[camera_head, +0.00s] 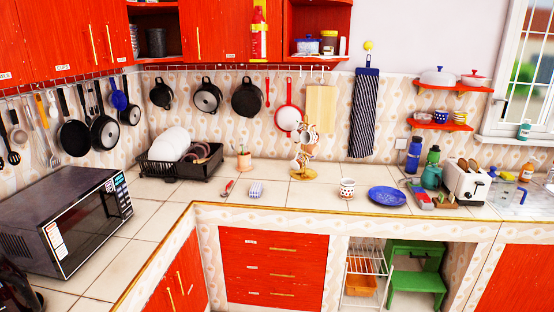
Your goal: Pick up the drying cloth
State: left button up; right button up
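A long dark blue cloth with white stripes (364,118) hangs on the wall from a yellow hook, right of the wooden cutting board. Its lower end hangs a little above the countertop. Neither of my grippers is in view.
The tiled counter (310,192) holds a microwave (70,222) at left, a black dish rack (183,165), a gold mug stand (303,172), a polka-dot cup (347,187), a blue plate (387,196) and a toaster (464,182). Pans hang along the wall. Red cabinets overhang the left.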

aim_at(256, 188)
jog(key=i+u, duration=0.2)
jog(key=i, duration=0.25)
jog(key=i+l+u, duration=0.2)
jog(key=i, duration=0.25)
jog(key=i+l+u, duration=0.15)
jog(key=i, duration=0.3)
jog(key=i+l+u, duration=0.2)
jog(key=i, duration=0.25)
jog(key=l, duration=0.1)
